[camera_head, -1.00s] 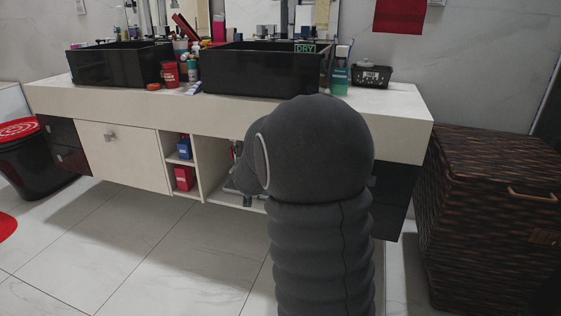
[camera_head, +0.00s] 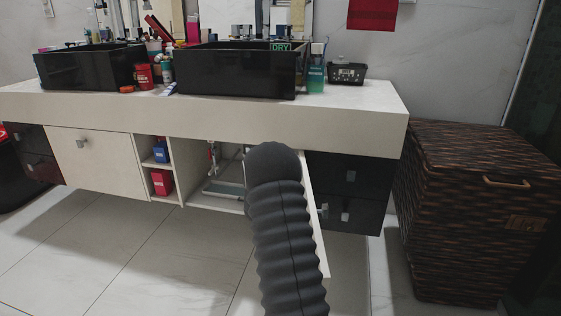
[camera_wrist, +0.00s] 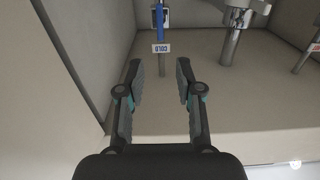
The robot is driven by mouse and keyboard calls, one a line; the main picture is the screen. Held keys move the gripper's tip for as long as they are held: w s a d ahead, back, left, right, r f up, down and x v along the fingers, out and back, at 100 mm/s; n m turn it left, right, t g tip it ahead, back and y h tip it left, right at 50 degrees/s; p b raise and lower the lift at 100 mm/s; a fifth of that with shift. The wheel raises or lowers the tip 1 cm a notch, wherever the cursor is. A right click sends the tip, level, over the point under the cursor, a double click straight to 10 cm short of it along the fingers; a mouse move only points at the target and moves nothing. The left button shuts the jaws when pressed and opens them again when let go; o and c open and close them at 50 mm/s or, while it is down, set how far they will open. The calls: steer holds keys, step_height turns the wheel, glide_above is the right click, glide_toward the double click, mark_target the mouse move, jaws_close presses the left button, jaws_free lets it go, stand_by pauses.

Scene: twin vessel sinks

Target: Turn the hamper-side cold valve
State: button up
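In the wrist view, a cold valve (camera_wrist: 160,16) with a blue part stands ahead of my gripper on a thin grey pipe. A white tag (camera_wrist: 162,48) reading COLD hangs on it. My gripper (camera_wrist: 160,75) is open and empty; the tag and pipe line up with the gap, beyond the fingertips. No finger touches them. In the head view, my arm covers part of the open cabinet bay (camera_head: 205,160) under the sink nearer the hamper (camera_head: 480,215). My gripper and the cold valve are hidden there.
In the wrist view, a grey drain pipe (camera_wrist: 232,42) stands right of the valve, with a red-marked tag (camera_wrist: 308,56) farther right. The cabinet side wall (camera_wrist: 92,50) is close on the left. In the head view, an open pale door (camera_head: 316,235) stands beside my arm.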

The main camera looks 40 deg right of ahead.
steer(key=x, duration=1)
steer(key=shift+w, duration=0.2)
steer(key=shift+d, duration=0.1)
jaws_close()
